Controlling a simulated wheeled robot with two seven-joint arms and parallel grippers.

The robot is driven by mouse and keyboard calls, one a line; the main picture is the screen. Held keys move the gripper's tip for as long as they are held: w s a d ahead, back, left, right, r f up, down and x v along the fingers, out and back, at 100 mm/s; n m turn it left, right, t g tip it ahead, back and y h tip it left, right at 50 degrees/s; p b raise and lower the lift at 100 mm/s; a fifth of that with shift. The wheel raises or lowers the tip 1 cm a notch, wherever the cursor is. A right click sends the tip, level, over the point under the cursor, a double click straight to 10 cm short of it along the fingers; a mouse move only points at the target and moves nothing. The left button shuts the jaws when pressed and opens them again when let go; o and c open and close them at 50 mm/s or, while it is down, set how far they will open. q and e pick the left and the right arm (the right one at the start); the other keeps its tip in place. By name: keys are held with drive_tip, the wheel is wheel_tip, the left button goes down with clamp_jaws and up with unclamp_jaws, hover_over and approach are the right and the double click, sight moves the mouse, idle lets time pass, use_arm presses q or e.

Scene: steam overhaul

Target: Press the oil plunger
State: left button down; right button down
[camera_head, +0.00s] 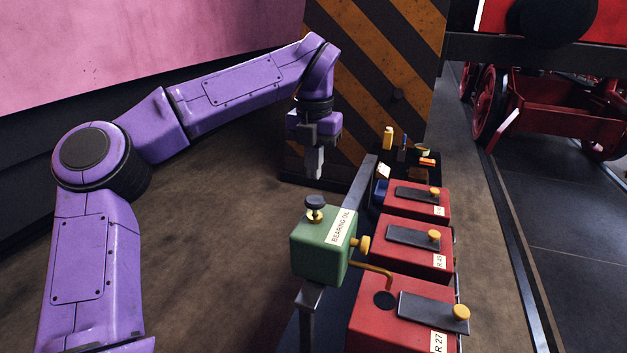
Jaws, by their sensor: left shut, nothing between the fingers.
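The green oil box (312,247), labelled "BEARING OIL", stands on a grey post in the middle of the head view. Its dark-topped plunger (315,203) sticks up from the box's top. A brass spout (378,270) runs from its right side toward an open round hole in the nearest red box. My left gripper (316,176) points down, shut and empty, beyond the plunger and apart from it in the picture. My right gripper is not in view.
Red boxes (414,241) with dark lids and yellow knobs stand in a row at right. Small bottles and items sit on a dark tray (433,173) behind them. A striped pillar (376,70) rises behind my left gripper. Floor at left is clear.

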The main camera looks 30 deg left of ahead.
use_arm(q)
wheel_tip(320, 180, up, 6)
drive_tip(key=shift+r+p, duration=0.25)
drive_tip(key=shift+p, duration=0.05)
drive_tip(key=shift+w, duration=0.15)
idle(1.1)
